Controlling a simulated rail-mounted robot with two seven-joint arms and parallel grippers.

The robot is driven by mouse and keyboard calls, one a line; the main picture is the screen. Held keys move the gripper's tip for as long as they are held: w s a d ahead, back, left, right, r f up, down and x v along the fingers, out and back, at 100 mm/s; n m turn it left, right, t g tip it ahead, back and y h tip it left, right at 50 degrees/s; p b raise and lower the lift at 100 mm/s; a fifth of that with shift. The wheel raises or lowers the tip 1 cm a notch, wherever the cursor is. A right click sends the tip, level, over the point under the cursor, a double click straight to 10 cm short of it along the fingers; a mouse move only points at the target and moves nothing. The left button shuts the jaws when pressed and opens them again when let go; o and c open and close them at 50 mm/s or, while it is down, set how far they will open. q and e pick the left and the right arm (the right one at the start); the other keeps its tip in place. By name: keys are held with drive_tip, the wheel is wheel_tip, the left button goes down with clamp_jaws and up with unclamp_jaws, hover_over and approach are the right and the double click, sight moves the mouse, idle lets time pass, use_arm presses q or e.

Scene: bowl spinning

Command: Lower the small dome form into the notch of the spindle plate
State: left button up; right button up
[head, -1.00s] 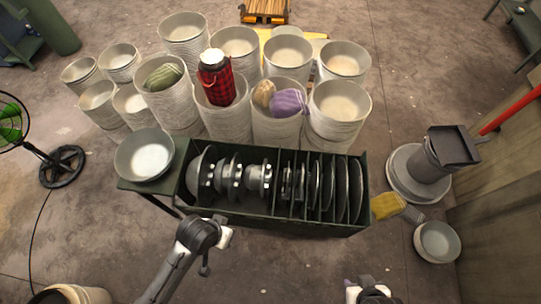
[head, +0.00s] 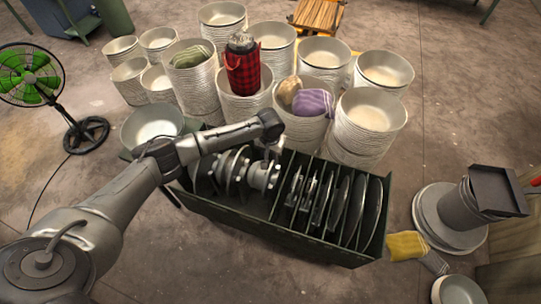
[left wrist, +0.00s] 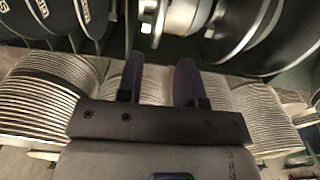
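Several dark, round forms with pale metal flanges stand on edge in the left part of a dark green rack (head: 285,238). The smallest, rightmost one, which looks like the small dome form (head: 262,177), sits by the middle of the rack. My left arm reaches over the rack's left part and partly hides the larger forms. My left gripper (head: 277,152) is just above and behind the small form. In the left wrist view its two dark fingers (left wrist: 160,78) are apart with nothing between them. A notched spindle plate cannot be made out. My right gripper is out of view.
Thin discs (head: 343,210) stand between dividers in the rack's right part. Stacks of metal bowls (head: 370,115) crowd behind it, one holding a red plaid flask (head: 242,75). A single bowl (head: 152,122) is at the rack's left. A green fan (head: 30,75) stands far left.

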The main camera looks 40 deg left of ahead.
use_arm(q)
drive_tip(key=shift+d+f+b, duration=0.1)
drive_tip(key=shift+f+b, duration=2.65)
drive_tip(key=shift+b, duration=0.4)
drive_tip(key=shift+f, duration=1.35)
drive_tip(key=shift+p, duration=0.6)
drive_tip(key=shift+f+b, duration=0.65)
drive_tip(key=shift+f, duration=0.75)
clamp_jaws()
drive_tip(key=shift+r, duration=0.25)
